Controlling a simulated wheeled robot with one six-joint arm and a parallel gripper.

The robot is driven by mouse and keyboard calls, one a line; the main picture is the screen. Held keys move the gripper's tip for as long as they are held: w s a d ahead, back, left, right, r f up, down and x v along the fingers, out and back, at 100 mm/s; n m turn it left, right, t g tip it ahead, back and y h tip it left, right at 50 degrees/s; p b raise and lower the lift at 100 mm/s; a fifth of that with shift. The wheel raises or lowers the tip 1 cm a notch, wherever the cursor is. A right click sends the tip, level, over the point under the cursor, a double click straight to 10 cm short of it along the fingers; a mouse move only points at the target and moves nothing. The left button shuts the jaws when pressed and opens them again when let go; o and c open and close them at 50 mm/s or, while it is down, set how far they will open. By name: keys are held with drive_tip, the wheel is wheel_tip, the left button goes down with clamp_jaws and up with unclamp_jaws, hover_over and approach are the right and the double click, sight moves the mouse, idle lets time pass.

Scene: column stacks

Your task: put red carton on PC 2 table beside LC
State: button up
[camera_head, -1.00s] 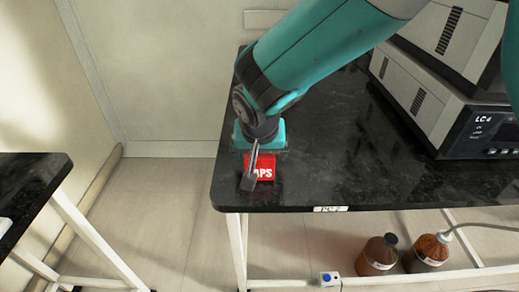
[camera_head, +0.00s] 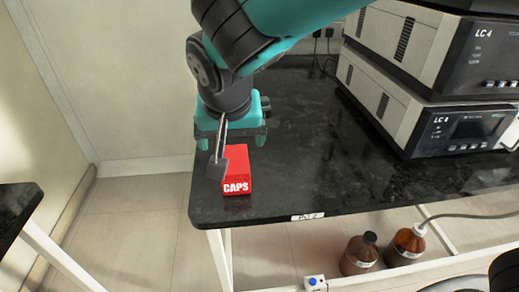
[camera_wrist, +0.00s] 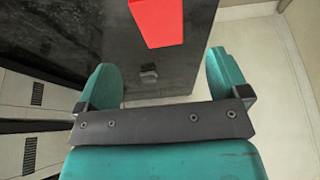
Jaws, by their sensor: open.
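The red carton (camera_head: 237,172), marked CAPS, stands upright on the black table (camera_head: 330,180), near its front left corner. The grey and white LC stack (camera_head: 420,125) stands to its right on the same table, with bare tabletop between. My gripper (camera_head: 233,138) is open and empty, just behind and above the carton. In the wrist view the carton (camera_wrist: 157,20) lies beyond the open fingers (camera_wrist: 165,85), not between them. A small label (camera_head: 308,217) on the table's front edge is too small to read surely.
Another black table (camera_head: 15,205) is at the left edge, with a floor gap between. Brown bottles (camera_head: 360,254) stand below the table, and a tube (camera_head: 465,213) runs from one. Cables (camera_head: 325,55) hang at the back wall. The tabletop's middle is clear.

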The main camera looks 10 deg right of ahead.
drive_tip(key=s+d+r+n+g+y, duration=0.1)
drive_tip(key=s+d+n+g+y, duration=0.1)
drive_tip(key=s+d, duration=0.4)
drive_tip(key=s+d+r+n+g+y, duration=0.2)
drive_tip(key=s+d+n, duration=0.3)
drive_tip(key=s, duration=0.7)
drive_tip(key=shift+s+d+r+n+g, duration=0.2)
drive_tip(key=shift+d+n+g, duration=0.1)
drive_tip(key=shift+d, duration=0.85)
